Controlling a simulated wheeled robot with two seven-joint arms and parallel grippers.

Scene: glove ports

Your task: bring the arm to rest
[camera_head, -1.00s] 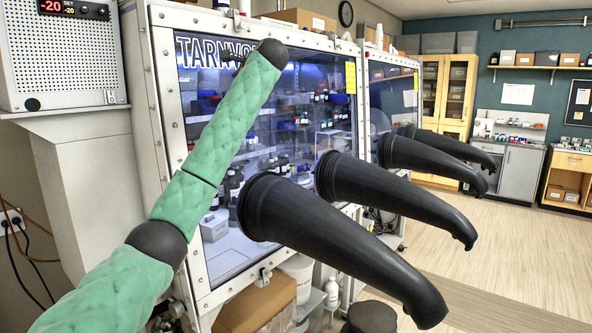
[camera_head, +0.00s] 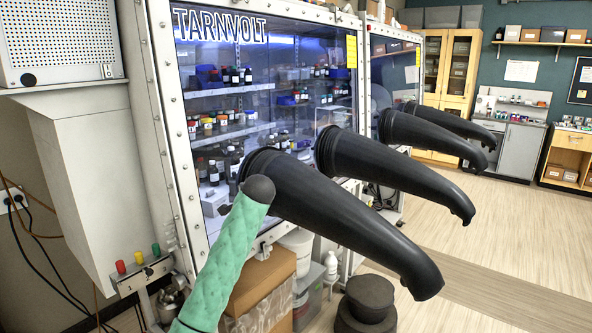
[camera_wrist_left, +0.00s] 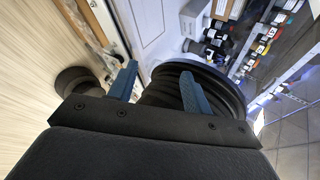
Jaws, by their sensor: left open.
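My green-sleeved left arm (camera_head: 230,250) rises from the bottom of the head view. Its dark rounded end covers part of the nearest black glove (camera_head: 340,225) near its cuff. The gripper's fingers do not show there. In the left wrist view my left gripper (camera_wrist_left: 160,88) has its two blue fingers apart with nothing held between them. A black ribbed glove-port cuff (camera_wrist_left: 205,82) lies beyond the fingers, partly hidden by the right one. My right arm and gripper are in neither view.
The glove box window (camera_head: 310,90) stands behind the gloves, with bottles on shelves inside. A second black glove (camera_head: 395,175) sticks out farther along, with more beyond. Black round stools (camera_head: 367,300) and a cardboard box (camera_head: 262,285) stand below. The floor (camera_head: 520,260) is clear at right.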

